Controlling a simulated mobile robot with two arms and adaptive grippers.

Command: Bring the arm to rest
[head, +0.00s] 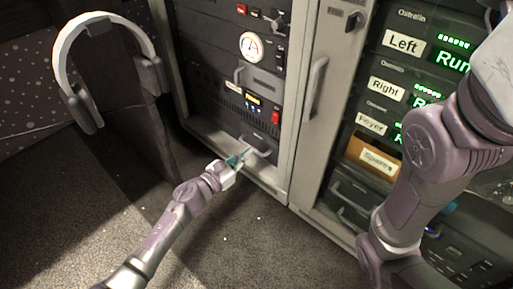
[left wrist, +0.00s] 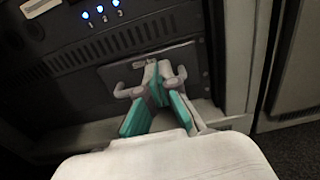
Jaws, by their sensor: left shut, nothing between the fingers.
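My left gripper (head: 237,160) is shut and empty in the head view, low in front of the left equipment rack (head: 178,62). In the left wrist view its teal-padded fingers (left wrist: 158,88) meet at their tips, in front of a dark drawer panel with a grey handle (left wrist: 129,91). The fingertips overlap the handle in the picture; I cannot tell whether they touch it. My right arm fills the right side of the head view, and its gripper is not visible.
White headphones (head: 103,28) hang at the upper left. The right rack (head: 322,48) has units labelled Left (head: 403,43), Right (head: 387,89) and Foyer (head: 371,124), and a box labelled Spares (head: 378,160). Carpeted floor (head: 60,210) is open at the lower left.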

